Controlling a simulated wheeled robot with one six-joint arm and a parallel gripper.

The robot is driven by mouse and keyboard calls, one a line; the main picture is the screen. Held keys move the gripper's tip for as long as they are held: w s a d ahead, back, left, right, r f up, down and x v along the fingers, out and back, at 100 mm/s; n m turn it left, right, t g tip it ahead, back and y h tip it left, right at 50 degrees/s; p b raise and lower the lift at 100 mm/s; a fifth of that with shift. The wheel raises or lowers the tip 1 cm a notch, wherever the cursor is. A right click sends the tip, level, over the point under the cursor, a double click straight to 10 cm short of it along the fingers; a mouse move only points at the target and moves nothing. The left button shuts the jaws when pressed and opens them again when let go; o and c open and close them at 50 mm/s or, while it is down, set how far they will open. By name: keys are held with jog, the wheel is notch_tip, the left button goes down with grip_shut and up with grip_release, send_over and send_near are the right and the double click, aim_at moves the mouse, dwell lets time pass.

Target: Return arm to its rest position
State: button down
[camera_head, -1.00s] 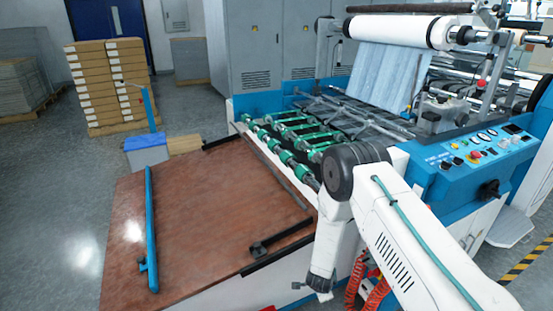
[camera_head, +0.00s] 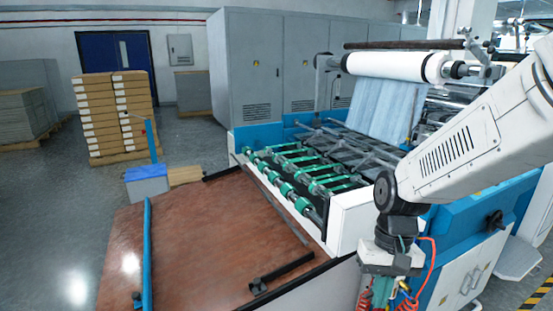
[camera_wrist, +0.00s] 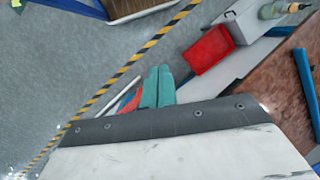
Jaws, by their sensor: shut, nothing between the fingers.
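My arm reaches in from the right edge of the head view, with its forearm sloping down to a dark joint and the wrist hanging below it. My gripper (camera_wrist: 158,87) shows in the wrist view as two teal fingers side by side and pressed together, with nothing between them.
The brown table (camera_head: 205,235) with a blue bar (camera_head: 147,250) lies left of the arm. Stacked cartons (camera_head: 115,115) stand behind it on open floor. The wrist view shows a red bin (camera_wrist: 208,50), a grey box (camera_wrist: 245,18) and a yellow-black floor stripe (camera_wrist: 125,68).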

jog(key=s+d+r+t+h, duration=0.1)
jog(key=s+d+r+t, duration=0.3)
jog(key=s+r, duration=0.8)
jog(key=shift+s+d+r+n, duration=0.3)
jog(key=shift+s+d+r, duration=0.1)
jog(key=shift+s+d, duration=0.7)
